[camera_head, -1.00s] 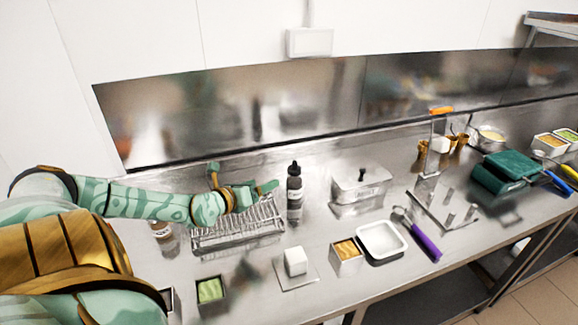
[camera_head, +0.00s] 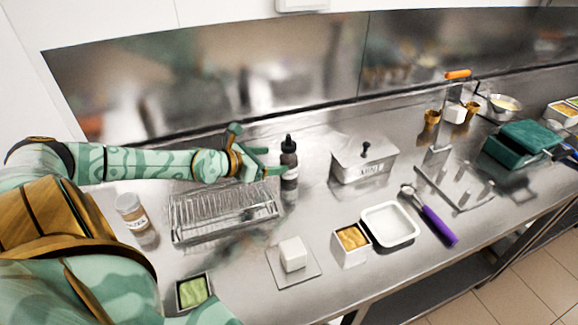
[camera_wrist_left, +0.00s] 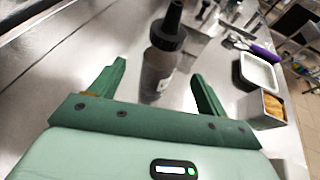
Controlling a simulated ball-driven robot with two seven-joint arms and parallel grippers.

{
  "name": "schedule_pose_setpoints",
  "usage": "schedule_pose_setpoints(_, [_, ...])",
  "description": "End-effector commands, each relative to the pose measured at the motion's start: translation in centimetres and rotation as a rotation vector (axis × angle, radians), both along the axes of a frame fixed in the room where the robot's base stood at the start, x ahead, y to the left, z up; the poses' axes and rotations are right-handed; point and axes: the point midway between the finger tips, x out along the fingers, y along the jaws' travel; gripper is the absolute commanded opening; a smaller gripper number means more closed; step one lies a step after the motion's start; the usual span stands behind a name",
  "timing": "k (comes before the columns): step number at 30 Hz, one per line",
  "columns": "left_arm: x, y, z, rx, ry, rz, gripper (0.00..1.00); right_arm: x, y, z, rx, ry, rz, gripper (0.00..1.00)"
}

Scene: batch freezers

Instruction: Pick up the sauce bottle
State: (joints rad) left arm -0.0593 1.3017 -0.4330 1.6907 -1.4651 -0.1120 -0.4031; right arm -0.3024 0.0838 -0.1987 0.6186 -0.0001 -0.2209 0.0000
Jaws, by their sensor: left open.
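The sauce bottle (camera_head: 289,163) is dark with a black nozzle cap and stands upright on the steel counter, just right of the wire rack. It also shows in the left wrist view (camera_wrist_left: 160,62), ahead of and between the two fingers. My left gripper (camera_head: 262,152) is open at the bottle's left side. In the wrist view its green fingers (camera_wrist_left: 160,82) are spread, with the bottle near their tips; whether they touch it I cannot tell. My right gripper is not in view.
A wire rack (camera_head: 222,212) lies below my left forearm, with a spice jar (camera_head: 131,211) left of it. A lidded steel container (camera_head: 362,161) stands right of the bottle. A white block (camera_head: 292,254) and a white tray (camera_head: 388,225) sit nearer the front edge.

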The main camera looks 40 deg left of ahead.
Motion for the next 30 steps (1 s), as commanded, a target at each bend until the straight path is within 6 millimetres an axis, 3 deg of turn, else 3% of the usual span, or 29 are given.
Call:
schedule_pose_setpoints(7, [1.5,-0.4,-0.6,-0.002,-0.002,-0.002,0.76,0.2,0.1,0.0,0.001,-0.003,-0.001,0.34])
schedule_pose_setpoints(15, [5.1,-1.0,-2.3,-0.002,-0.002,-0.002,0.76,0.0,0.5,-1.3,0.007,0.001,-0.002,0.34])
schedule_pose_setpoints(24, [5.5,-1.1,-2.5,-0.001,0.001,-0.004,0.76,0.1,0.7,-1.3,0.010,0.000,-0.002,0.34])
schedule_pose_setpoints(29, [5.5,-1.1,-2.4,-0.001,0.001,-0.003,0.32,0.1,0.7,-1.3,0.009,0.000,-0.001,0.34])
schedule_pose_setpoints(30, [5.5,-1.1,-2.4,-0.001,0.001,-0.003,0.28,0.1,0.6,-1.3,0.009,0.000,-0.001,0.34])
